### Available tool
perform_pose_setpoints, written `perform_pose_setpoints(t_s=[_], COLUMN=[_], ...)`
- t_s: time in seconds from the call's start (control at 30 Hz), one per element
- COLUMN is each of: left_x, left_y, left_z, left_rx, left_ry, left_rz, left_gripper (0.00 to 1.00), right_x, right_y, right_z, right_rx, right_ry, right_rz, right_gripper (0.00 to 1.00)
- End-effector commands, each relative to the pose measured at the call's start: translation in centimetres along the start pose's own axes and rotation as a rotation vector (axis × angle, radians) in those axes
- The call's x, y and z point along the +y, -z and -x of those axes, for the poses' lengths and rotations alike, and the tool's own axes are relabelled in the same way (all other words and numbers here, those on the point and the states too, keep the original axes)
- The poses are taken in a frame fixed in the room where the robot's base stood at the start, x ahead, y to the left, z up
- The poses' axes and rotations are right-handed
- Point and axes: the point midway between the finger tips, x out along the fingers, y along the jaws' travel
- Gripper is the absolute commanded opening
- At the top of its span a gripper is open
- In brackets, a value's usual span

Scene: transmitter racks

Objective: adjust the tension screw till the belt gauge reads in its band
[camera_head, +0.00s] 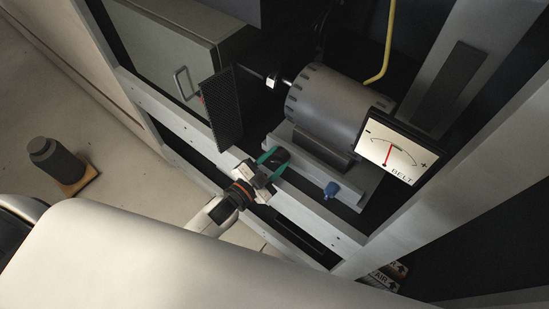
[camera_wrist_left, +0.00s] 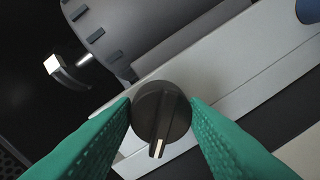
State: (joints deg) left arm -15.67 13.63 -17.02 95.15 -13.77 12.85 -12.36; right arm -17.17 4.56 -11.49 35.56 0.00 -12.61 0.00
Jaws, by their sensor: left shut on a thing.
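The tension screw's dark round knob (camera_head: 281,156) sits on the front of the pale motor base. My left gripper (camera_head: 271,164) has its green fingers shut on it. In the left wrist view, the knob (camera_wrist_left: 160,108) lies between the two fingertips, and its white mark points down and slightly left. The belt gauge (camera_head: 400,153) is a white dial labelled BELT, with minus at left and plus at right. Its red needle stands near mid-scale, almost upright in the picture. The band is too small to make out. My right gripper is not in view.
A grey motor (camera_head: 330,108) sits behind the knob. A blue knob (camera_head: 331,189) is to the right on the same base. A black mesh guard (camera_head: 221,108) stands left of the gripper. The rack's pale frame rail (camera_head: 310,218) runs in front.

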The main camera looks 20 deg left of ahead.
Motion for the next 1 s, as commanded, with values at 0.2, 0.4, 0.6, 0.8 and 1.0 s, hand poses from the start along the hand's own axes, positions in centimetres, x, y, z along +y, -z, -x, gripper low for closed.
perform_pose_setpoints(t_s=[0.2, 0.4, 0.6, 0.8, 1.0], left_x=[0.01, -0.05, -0.08, -0.09, -0.09], left_y=[-0.06, -0.06, -0.05, -0.04, -0.04], left_z=[0.01, 0.00, 0.00, 0.01, 0.01], left_rx=[0.008, 0.013, 0.014, 0.014, 0.014], left_ry=[0.000, 0.000, 0.001, 0.001, 0.001], left_rz=[-0.133, -0.204, -0.233, -0.236, -0.235], left_gripper=[0.17, 0.17, 0.17, 0.17, 0.45], right_x=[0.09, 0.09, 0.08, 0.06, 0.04], right_y=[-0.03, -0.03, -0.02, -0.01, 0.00], right_z=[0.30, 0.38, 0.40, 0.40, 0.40], right_rx=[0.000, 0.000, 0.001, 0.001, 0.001], right_ry=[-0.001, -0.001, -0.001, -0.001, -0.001], right_rz=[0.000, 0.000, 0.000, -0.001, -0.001], right_gripper=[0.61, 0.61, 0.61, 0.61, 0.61])
